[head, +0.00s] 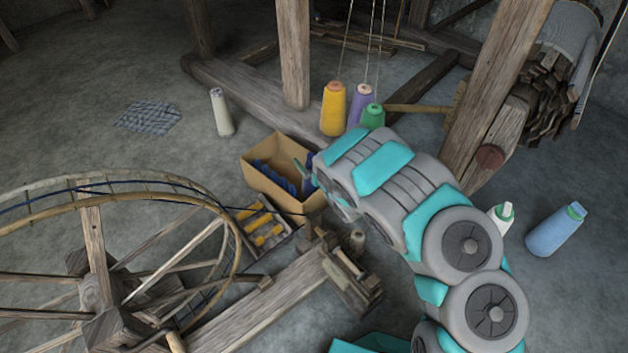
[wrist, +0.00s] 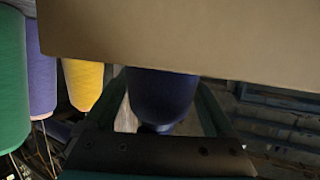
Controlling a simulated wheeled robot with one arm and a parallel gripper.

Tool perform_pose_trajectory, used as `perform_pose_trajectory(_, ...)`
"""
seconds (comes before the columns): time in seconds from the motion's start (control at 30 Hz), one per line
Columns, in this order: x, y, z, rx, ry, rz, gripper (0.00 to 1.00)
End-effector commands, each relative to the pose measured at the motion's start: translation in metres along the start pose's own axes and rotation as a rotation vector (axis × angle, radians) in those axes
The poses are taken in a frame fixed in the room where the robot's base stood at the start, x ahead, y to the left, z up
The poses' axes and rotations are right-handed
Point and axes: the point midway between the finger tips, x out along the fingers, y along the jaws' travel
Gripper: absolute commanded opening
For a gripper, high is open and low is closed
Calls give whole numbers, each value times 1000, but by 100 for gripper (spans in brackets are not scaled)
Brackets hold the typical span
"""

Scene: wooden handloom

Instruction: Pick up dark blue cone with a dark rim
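The dark blue cone (wrist: 162,95) shows in the wrist view between the two fingers of my gripper (wrist: 161,98), narrow end toward the palm. Its wider part is hidden behind a cardboard wall, so I cannot see its whole rim. The fingers stand wide apart, one on each side of it. Floor shows beside its narrow end, but I cannot tell whether the fingertips touch it. In the head view, my gripper (head: 303,172) is at the right side of the cardboard box (head: 262,183), with a sliver of dark blue beside a teal finger. My arm hides the rest.
Yellow (head: 333,110), purple (head: 360,104) and green (head: 373,117) cones stand behind my arm. The box holds blue items. A spinning wheel (head: 95,250) and a bench (head: 265,305) are in front.

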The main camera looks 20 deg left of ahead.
Motion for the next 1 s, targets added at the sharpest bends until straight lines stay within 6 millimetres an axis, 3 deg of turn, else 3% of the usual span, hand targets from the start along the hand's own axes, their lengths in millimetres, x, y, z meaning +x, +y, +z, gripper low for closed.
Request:
perform_pose_trajectory(0.07,0,0,0,0,0,0,79)
perform_pose_trajectory(0.77,0,0,0,0,0,0,0)
perform_pose_trajectory(1.0,0,0,0,0,0,0,0)
